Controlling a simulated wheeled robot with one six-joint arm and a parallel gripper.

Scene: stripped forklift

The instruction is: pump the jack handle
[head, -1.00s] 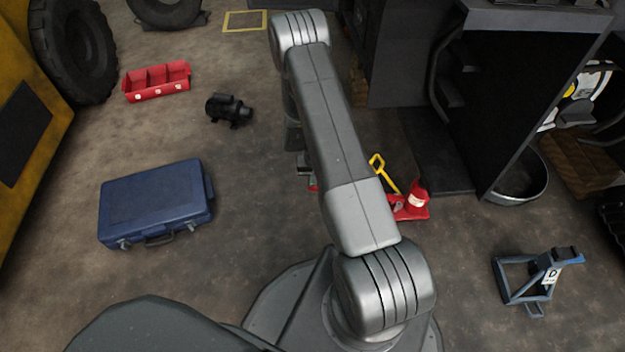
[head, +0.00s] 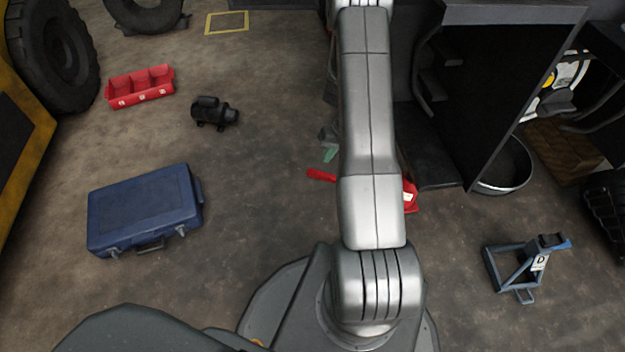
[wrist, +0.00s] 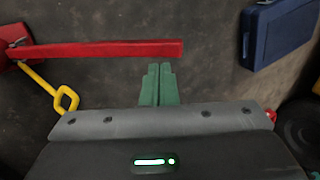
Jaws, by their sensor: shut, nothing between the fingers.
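The jack handle (wrist: 110,49) is a red bar lying across the upper left of the wrist view. Its free end is just above my fingertips; a small gap shows between them in the picture. In the head view the handle's end (head: 320,174) pokes out left of my arm. The red jack body (head: 410,196) is mostly hidden behind my arm, and only its edge (wrist: 8,52) shows in the wrist view. My gripper (wrist: 160,68) has green fingers, pressed together and empty. It also shows in the head view (head: 330,155), beyond the handle's end.
A yellow loop handle (wrist: 66,98) slants beside the jack. A blue case (head: 146,210) lies on the floor at left, with a black motor-like part (head: 214,112) and a red bin (head: 140,86) behind. A blue-grey stand (head: 522,268) is at right. Open floor lies between.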

